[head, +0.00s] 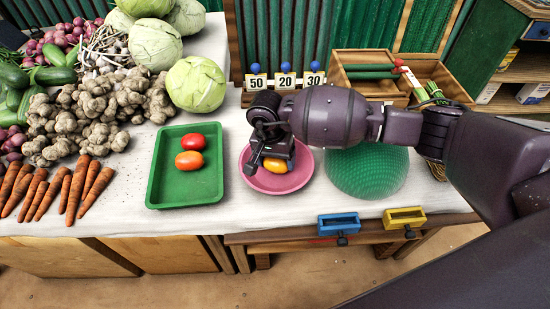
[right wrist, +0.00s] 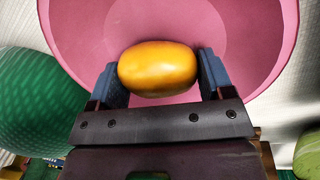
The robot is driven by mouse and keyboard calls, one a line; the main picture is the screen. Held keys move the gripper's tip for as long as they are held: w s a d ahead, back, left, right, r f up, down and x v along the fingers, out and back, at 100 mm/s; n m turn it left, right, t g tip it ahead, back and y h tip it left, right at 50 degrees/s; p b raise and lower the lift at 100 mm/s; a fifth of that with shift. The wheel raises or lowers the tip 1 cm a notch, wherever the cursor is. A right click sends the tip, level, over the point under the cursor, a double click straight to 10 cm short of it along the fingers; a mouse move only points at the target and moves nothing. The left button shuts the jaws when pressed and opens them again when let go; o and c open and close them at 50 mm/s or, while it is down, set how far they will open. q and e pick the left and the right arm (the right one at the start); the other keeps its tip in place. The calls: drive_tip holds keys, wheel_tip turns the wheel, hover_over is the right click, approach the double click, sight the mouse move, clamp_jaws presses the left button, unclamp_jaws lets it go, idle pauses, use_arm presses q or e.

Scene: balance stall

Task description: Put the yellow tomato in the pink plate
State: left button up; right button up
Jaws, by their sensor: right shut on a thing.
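The yellow tomato (head: 276,165) is partly hidden under my right gripper (head: 272,160) in the head view. In the right wrist view the tomato (right wrist: 158,69) sits between the two fingers of the right gripper (right wrist: 158,80), which is shut on it. The pink plate (head: 268,183) lies on the white tabletop, and the gripper and tomato are over it. The plate (right wrist: 95,30) fills the background of the right wrist view. I cannot tell whether the tomato touches the plate. My left gripper is not in view.
A green tray (head: 180,196) left of the plate holds a red tomato (head: 193,142) and an orange tomato (head: 189,161). A green dome-like woven item (head: 367,172) stands right of the plate. Price signs (head: 285,81) stand behind. Carrots (head: 60,193) lie far left.

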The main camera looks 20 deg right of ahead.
drive_tip(key=shift+f, duration=0.2)
drive_tip(key=o, duration=0.9)
drive_tip(key=shift+o, duration=0.3)
drive_tip(key=shift+w+r, duration=0.1)
drive_tip(key=shift+r, duration=0.45)
drive_tip(key=r, duration=0.3)
drive_tip(key=r+p, duration=0.1)
drive_tip(key=r, duration=0.2)
drive_tip(key=a+r, duration=0.1)
drive_tip(key=r, duration=0.3)
drive_tip(key=shift+w+a+p, duration=0.1)
drive_tip(key=shift+w+p, duration=0.2)
drive_tip(key=shift+w, duration=0.05)
drive_tip(key=shift+r, duration=0.65)
